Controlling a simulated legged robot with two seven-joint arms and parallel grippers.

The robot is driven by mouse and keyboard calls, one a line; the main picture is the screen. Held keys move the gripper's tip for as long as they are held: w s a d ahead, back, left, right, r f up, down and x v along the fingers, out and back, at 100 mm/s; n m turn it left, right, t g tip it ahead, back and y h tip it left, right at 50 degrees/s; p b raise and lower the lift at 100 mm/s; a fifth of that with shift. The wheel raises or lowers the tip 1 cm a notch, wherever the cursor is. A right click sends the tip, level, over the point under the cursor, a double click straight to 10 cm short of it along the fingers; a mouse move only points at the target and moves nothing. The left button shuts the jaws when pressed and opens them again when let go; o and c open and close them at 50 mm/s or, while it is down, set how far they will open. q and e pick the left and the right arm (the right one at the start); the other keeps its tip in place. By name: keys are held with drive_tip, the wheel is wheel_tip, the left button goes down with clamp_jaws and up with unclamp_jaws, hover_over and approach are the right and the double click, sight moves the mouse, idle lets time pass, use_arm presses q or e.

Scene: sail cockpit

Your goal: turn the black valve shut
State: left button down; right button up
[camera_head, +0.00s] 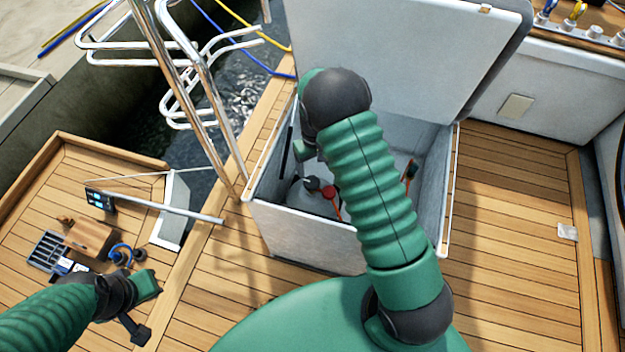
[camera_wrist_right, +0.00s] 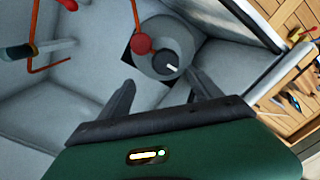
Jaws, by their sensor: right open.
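The black valve (camera_wrist_right: 166,64) is a round dark knob with a short white mark, on a grey round base inside the open locker. In the head view the black valve (camera_head: 311,183) shows small on the locker floor. A red knob (camera_wrist_right: 141,43) on an orange-red rod sits right beside it. My right gripper (camera_wrist_right: 160,80) is open and empty, its two dark fingers pointing toward the valve from either side, apart from it. In the head view my right gripper (camera_head: 303,150) is partly hidden by its arm. My left gripper (camera_head: 138,326) hangs over the deck at lower left; its jaws are unclear.
The grey locker (camera_head: 300,235) has walls around the valve, and its raised lid (camera_head: 400,50) stands behind. Orange-red pipes (camera_wrist_right: 136,15) and a grey handle (camera_wrist_right: 18,52) are close inside. Steel rails (camera_head: 180,90) stand to the left. The deck at right is mostly clear.

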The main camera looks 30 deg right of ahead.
sight(314, 180)
drive_tip(key=a+f, duration=0.2)
drive_tip(key=f, duration=0.1)
drive_tip(key=a+f+b, duration=0.1)
drive_tip(key=f, duration=0.1)
drive_tip(key=shift+s, duration=0.2)
drive_tip(key=d+f, duration=0.2)
drive_tip(key=shift+w+d+f, duration=0.1)
drive_tip(key=shift+d+f, duration=0.1)
drive_tip(key=shift+f, duration=0.1)
drive_tip(key=shift+d, duration=0.15)
drive_tip(key=shift+a+r, duration=0.2)
drive_tip(key=shift+a, duration=0.2)
drive_tip(key=shift+c, duration=1.1)
drive_tip(key=shift+a+r, duration=0.15)
drive_tip(key=shift+a, duration=0.3)
drive_tip(key=c, duration=0.5)
drive_tip(key=shift+c, duration=1)
drive_tip(key=shift+d, duration=0.45)
drive_tip(key=c, duration=0.4)
use_arm(q)
drive_tip(key=shift+s+a+f, duration=0.2)
drive_tip(key=shift+a+f, duration=0.7)
drive_tip(key=shift+f, duration=0.05)
use_arm(e)
drive_tip(key=shift+c, duration=0.2)
